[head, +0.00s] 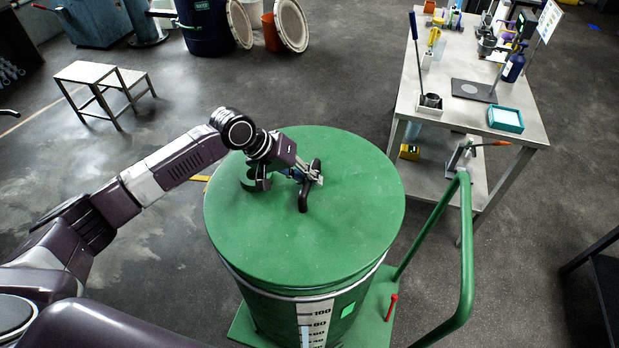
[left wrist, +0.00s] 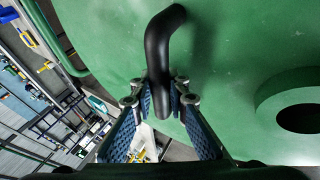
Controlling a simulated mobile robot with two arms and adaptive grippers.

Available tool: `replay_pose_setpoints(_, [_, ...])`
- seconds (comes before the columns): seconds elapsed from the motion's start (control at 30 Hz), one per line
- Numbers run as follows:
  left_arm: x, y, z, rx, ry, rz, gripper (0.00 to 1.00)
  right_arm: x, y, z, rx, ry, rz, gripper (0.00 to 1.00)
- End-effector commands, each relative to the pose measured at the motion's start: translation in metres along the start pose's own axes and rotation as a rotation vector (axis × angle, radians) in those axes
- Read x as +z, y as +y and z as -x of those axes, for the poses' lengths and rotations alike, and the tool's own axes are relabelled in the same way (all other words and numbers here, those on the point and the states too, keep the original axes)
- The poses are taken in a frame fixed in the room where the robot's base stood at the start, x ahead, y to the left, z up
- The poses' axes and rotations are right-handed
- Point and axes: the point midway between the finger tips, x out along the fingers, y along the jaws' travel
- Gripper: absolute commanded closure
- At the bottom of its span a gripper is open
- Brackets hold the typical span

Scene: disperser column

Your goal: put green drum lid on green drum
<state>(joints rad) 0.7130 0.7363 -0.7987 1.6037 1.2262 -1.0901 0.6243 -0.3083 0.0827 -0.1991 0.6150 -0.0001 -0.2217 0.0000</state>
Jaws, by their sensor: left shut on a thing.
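The green drum lid (head: 345,235) is a round green disc with a black handle (head: 303,200). In the head view it lies over the top of the green drum (head: 265,300), covering its opening; I cannot tell whether it is fully seated. My left gripper (head: 312,176) is shut on the handle near the middle of the lid. The left wrist view shows the handle (left wrist: 157,60) between the two blue-padded fingers (left wrist: 160,105), with the green lid face (left wrist: 230,45) behind it. A raised green ring with a dark hole (left wrist: 295,105) is at the right there. My right gripper is not in view.
The drum stands on a green trolley with a tall green handle (head: 467,250) at its right. A grey workbench (head: 440,90) with tools is at the back right. A step stool (head: 90,75) stands at the left. Round lids (head: 291,25) lean at the back. Floor between is clear.

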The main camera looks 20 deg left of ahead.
Motion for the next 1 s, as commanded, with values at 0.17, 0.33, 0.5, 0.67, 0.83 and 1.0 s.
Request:
replay_pose_setpoints(0.17, [0.002, -0.006, -0.012, 0.005, 0.008, -0.003, 1.0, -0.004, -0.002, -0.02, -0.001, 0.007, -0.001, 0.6])
replay_pose_setpoints(0.33, [0.005, -0.013, -0.022, 0.006, 0.009, -0.002, 1.0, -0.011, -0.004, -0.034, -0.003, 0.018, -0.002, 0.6])
replay_pose_setpoints(0.5, [0.009, -0.018, -0.03, 0.006, 0.008, -0.001, 1.0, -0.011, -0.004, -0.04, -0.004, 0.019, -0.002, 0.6])
replay_pose_setpoints(0.67, [0.013, -0.025, -0.041, 0.005, 0.007, -0.001, 1.0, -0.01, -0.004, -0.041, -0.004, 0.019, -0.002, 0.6])
replay_pose_setpoints(0.83, [0.016, -0.03, -0.049, 0.007, 0.007, -0.001, 1.0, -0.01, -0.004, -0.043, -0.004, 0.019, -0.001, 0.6])
replay_pose_setpoints(1.0, [0.017, -0.032, -0.053, 0.007, 0.007, -0.001, 1.0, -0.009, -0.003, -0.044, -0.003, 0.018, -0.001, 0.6])
